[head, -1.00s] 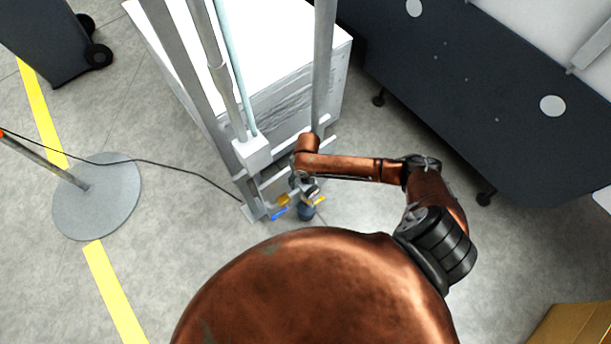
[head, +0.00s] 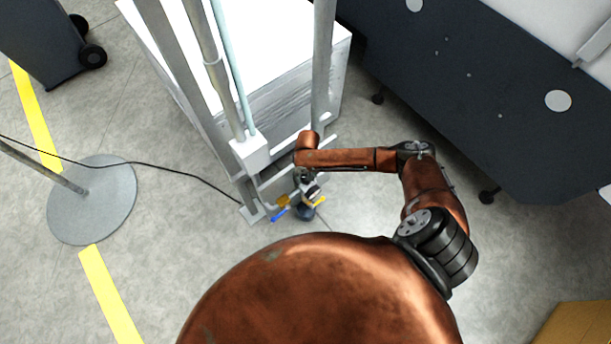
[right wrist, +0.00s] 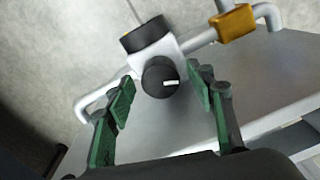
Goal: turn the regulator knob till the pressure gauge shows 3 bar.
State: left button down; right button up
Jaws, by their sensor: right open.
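The regulator knob (right wrist: 160,77) is a round black cap with a white mark, on a pale grey regulator body (right wrist: 153,50) in the right wrist view. My right gripper (right wrist: 164,80) is open, with its green-padded fingers on either side of the knob; I cannot tell whether either finger touches it. A black round part with a yellow edge (right wrist: 145,35) beside the body may be the pressure gauge; no dial or reading shows. In the head view the regulator assembly (head: 304,205) is small, low on the frame and partly hidden by my right arm. My left gripper is not in view.
An orange-brown block (right wrist: 233,23) sits on the pipe beside the regulator. Grey frame posts (head: 322,75) and a white-topped stack (head: 275,45) stand behind. A dark machine panel (head: 480,90) is at right. A round stand base (head: 92,200) is at left, with a cable nearby.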

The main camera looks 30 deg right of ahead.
jog(key=c, duration=1.2)
jog(key=shift+o, duration=0.2)
jog(key=shift+r+n+p, duration=0.25)
jog(key=shift+n+p, duration=0.6)
jog(key=shift+n, duration=0.05)
jog(key=shift+n+p, duration=0.5)
jog(key=shift+n, duration=0.3)
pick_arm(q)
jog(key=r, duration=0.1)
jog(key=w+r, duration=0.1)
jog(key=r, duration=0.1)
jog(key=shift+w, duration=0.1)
pick_arm(e)
jog(key=shift+f+n, duration=0.2)
jog(key=shift+n, duration=0.4)
jog(key=shift+s, duration=0.1)
jog(key=o, duration=1.1)
jog(key=shift+o, duration=0.3)
